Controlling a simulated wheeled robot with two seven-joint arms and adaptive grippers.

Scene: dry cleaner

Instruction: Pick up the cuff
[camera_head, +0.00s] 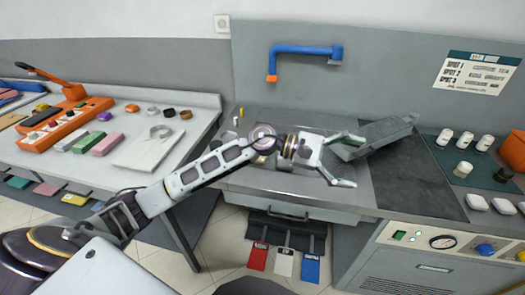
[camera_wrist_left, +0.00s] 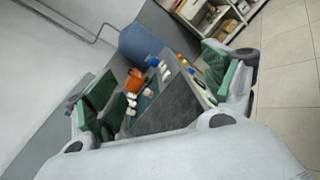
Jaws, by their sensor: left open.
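A pale ring-shaped band (camera_head: 160,131), which looks like a cuff, lies on a light board on the left table. I cannot tell for certain that it is the cuff. My left gripper (camera_head: 345,160) is open and empty over the grey counter, well to the right of that band. A grey sleeve-like block (camera_head: 375,137) sits just beyond its fingertips; contact is not clear. In the left wrist view the gripper's green-padded fingers (camera_wrist_left: 158,88) are spread apart, with nothing between them. The band is not visible there. My right gripper is not in view.
Several small rings (camera_head: 153,110) and coloured blocks (camera_head: 104,144) lie on the left table, near an orange tray (camera_head: 65,125). A blue pipe (camera_head: 305,49) projects above the counter. White bottles (camera_head: 464,140) stand at right. A dark mat (camera_head: 408,182) is bare.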

